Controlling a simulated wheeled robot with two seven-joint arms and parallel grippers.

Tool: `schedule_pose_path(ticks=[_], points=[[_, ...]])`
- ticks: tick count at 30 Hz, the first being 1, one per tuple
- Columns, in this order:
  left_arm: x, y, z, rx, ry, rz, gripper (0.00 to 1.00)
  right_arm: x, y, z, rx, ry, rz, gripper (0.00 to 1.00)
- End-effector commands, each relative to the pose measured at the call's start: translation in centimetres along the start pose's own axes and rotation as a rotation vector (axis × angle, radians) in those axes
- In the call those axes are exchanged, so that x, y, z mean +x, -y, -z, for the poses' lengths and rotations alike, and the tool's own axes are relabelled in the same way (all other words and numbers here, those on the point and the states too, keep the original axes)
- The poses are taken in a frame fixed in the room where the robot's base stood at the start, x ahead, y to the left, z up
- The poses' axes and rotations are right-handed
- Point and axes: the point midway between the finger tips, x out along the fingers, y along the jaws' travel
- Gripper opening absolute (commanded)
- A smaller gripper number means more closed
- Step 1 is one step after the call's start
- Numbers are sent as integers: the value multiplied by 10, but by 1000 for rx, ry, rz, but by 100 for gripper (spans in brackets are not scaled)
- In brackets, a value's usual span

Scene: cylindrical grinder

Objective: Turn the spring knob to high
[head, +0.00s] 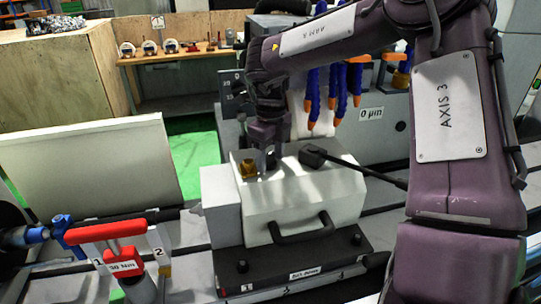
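A small brass-coloured knob (248,170) stands on the sloped top of a light grey housing (310,205). It looks like the spring knob, but I can read no marking for its setting. My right gripper (268,160) points down at the housing top, just right of the brass knob. Its fingertips are small and dark here, and I cannot tell the gap between them or whether they touch anything. My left gripper does not show.
A black lever (355,168) crosses the housing top towards my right arm. A black handle (300,230) is on the housing's front. Red clamp (108,232) and white panel (90,170) are at left. Blue hoses (335,95) hang behind. A wooden bench (180,55) stands at back.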

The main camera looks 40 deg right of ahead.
Motion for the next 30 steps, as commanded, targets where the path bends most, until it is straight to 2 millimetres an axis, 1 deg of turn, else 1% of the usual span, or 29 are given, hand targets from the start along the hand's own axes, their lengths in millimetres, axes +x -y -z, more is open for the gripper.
schedule_pose_path(ticks=[5, 8, 11, 12, 18, 21, 24, 30], points=[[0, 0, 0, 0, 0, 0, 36, -1, 0, 0, -1, 2, 1, 57], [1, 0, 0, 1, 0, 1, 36, -9, 1, -1, 0, 3, 2, 57], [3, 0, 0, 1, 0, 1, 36, -24, 0, -2, 0, 5, 2, 57], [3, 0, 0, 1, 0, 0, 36, -31, 0, -2, 0, 6, 1, 57], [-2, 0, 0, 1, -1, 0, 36, -65, 0, -1, 1, 2, 0, 57], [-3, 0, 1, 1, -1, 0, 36, -74, 0, -1, 1, 1, 0, 57], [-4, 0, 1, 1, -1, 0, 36, -78, 0, 0, 0, 0, 0, 57], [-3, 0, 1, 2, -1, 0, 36, -78, 0, 0, 0, 0, 0, 57]])
